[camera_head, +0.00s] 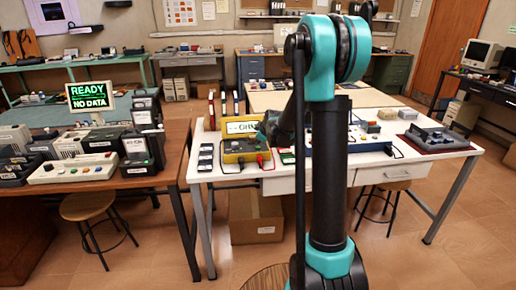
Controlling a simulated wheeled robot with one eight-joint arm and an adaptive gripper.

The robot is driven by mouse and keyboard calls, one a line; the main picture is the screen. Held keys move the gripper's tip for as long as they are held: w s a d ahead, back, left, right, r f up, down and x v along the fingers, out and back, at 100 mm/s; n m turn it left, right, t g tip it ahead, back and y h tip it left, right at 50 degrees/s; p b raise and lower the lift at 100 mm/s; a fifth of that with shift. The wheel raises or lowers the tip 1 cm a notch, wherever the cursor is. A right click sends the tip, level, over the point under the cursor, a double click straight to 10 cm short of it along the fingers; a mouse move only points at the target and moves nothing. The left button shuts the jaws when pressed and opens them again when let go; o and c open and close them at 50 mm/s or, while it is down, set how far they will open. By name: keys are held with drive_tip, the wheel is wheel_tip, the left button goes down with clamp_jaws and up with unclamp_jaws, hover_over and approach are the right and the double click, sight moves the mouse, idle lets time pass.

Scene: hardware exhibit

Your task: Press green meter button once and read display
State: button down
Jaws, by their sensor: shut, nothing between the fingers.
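A yellow meter (238,152) sits on the white table (228,174), left of my arm. Red leads or plugs show at its right front. I cannot make out a green button on it. A display (91,96) on the left brown table reads "READY" and "NO DATA" in green. My gripper (268,139) appears as a dark and teal shape by the meter's right side. It is shut and empty. My arm hides part of it, and I cannot tell whether it touches the meter.
Grey and black instruments (72,168) crowd the brown table (165,172). Stools (86,207) and a cardboard box (256,217) stand on the floor.

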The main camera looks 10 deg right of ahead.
sight(259, 148)
drive_tip(key=shift+f, duration=0.15)
drive_tip(key=shift+f, duration=0.25)
drive_tip(key=shift+f, duration=0.5)
idle(0.8)
drive_tip(key=shift+r, duration=0.9)
drive_tip(key=shift+r, duration=0.1)
drive_tip(key=shift+r, duration=2.45)
